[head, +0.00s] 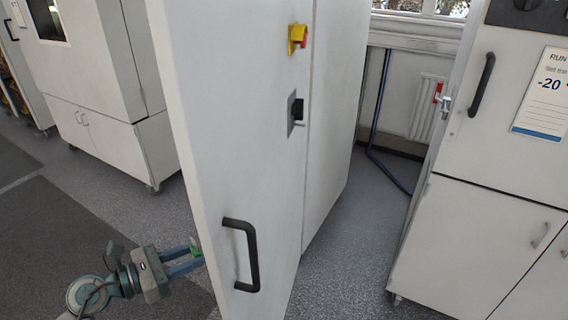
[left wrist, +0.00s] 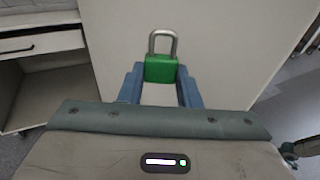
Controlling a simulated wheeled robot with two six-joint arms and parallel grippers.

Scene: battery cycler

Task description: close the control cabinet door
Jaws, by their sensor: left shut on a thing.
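The large white cabinet door (head: 235,140) fills the middle of the head view, its broad face with a black handle (head: 241,255) angled to the right. Behind its right edge stands a white cabinet side (head: 338,110); how far the door stands open I cannot tell. My left gripper (head: 197,256) is by the door's lower left edge; contact with the door is unclear. In the left wrist view it is shut on a green padlock (left wrist: 161,69) with a grey shackle, in front of a pale panel (left wrist: 225,50).
A yellow and red switch (head: 297,38) and a black knob (head: 295,110) are on the door's right part. Another white cabinet (head: 480,215) stands at the right, with clear floor (head: 345,255) between. More cabinets stand at the left. An open drawer (left wrist: 42,41) shows in the left wrist view.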

